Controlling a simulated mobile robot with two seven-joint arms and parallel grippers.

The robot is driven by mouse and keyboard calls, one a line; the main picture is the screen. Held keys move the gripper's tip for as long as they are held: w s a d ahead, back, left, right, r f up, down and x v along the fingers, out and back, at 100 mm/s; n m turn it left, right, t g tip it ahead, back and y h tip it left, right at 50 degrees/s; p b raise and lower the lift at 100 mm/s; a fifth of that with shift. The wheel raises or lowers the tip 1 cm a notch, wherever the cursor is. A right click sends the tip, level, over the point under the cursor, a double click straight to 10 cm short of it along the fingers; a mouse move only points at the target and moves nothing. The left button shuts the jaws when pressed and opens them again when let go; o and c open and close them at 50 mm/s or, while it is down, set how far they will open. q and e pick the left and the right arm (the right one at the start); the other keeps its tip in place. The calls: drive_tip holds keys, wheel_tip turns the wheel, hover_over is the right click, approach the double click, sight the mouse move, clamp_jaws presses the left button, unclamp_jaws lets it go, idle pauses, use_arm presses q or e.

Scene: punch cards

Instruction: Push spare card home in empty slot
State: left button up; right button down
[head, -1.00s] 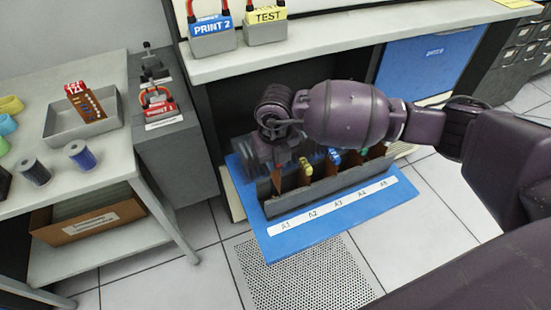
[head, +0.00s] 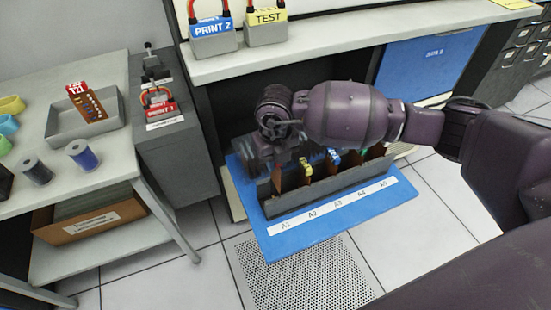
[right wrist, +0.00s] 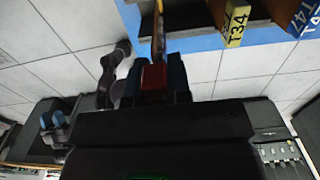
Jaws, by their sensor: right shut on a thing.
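The dark grey rack (head: 325,194) stands on a blue board, its slots labelled A1 to A5. My right gripper (head: 279,162) is at its left end, above slot A1. In the right wrist view the right gripper (right wrist: 154,82) is shut on the red tab of the spare card (right wrist: 153,76). The card's thin edge points away from the fingers toward the rack. The arm and gripper hide how deep the card sits in the slot. A yellow-tabbed card (head: 305,166) and a blue-tabbed card (head: 334,158) stand in slots to its right.
A grey tray (head: 61,124) on the left table holds another red-tabbed card (head: 88,105). A blue board (head: 300,240) extends in front of the rack. A shelf with padlocks (head: 330,58) overhangs behind. The floor in front is clear.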

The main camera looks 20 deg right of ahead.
sight(275, 180)
use_arm(q)
drive_tip(key=shift+s+f+b, duration=0.25)
drive_tip(key=shift+f+b, duration=0.05)
drive_tip(key=shift+f, duration=0.25)
use_arm(e)
drive_tip(key=shift+f, duration=2.45)
idle(0.9)
use_arm(q)
drive_tip(key=shift+s+f+g+b, duration=0.3)
drive_tip(key=shift+s+f+b, duration=0.1)
drive_tip(key=shift+f, duration=0.25)
use_arm(e)
drive_tip(key=shift+f, duration=1.85)
idle(0.4)
drive_tip(key=c, duration=1)
unclamp_jaws()
